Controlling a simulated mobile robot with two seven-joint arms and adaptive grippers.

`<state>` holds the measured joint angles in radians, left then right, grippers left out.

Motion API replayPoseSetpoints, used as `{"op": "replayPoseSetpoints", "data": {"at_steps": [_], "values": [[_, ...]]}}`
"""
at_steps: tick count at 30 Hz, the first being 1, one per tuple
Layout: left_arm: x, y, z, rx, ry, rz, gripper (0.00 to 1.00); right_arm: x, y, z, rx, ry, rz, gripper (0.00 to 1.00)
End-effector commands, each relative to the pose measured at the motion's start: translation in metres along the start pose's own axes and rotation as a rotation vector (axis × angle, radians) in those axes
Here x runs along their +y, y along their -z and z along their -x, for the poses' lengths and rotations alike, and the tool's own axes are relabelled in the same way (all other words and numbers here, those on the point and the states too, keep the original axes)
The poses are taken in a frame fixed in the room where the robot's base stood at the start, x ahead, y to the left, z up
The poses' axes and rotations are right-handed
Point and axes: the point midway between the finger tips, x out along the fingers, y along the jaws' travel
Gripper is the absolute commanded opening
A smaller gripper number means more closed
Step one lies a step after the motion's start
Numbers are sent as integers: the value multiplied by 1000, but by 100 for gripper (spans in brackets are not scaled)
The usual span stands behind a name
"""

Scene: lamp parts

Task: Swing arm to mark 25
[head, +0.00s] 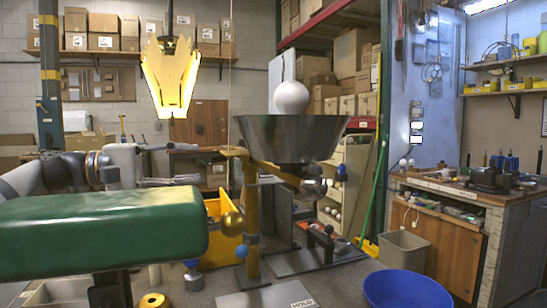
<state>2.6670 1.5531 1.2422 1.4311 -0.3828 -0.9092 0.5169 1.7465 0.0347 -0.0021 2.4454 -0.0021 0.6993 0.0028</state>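The swing arm (272,171) is a brass-coloured bar. It runs from the top of a yellow post (251,215) towards the lower right, under a wide metal bowl-shaped shade (285,140). A white globe (291,97) shows above the shade's rim. A dark metal joint (313,188) shows near the arm's right end. I cannot make out any scale or mark 25. My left gripper (194,164) comes in from the left, with its fingers apart, one above the other. It looks empty, left of the post top and apart from it. My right gripper is not in view.
A green padded block (100,232) fills the left foreground. A lit yellow lamp (172,78) hangs above my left gripper. A yellow bin (218,247) stands behind the post. A blue tub (407,290) and a grey bin (404,252) stand right, before a workbench (455,235).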

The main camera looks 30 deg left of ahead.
Motion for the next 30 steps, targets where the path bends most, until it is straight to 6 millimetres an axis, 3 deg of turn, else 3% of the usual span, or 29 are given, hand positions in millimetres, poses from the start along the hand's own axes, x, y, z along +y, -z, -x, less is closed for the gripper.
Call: {"op": "replayPoseSetpoints", "data": {"at_steps": [5, 12, 18, 29, 30], "values": [[-3, 0, -16, -2, 4, 0, 39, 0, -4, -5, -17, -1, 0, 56], [-5, 0, -78, -3, 6, 3, 39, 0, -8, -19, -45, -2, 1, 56], [-2, 0, -112, -1, 2, 1, 39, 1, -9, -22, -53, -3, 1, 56], [1, 0, -121, 2, -2, 0, 39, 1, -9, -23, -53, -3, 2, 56], [1, 0, -121, 1, -1, 0, 30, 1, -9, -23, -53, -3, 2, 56]]}}
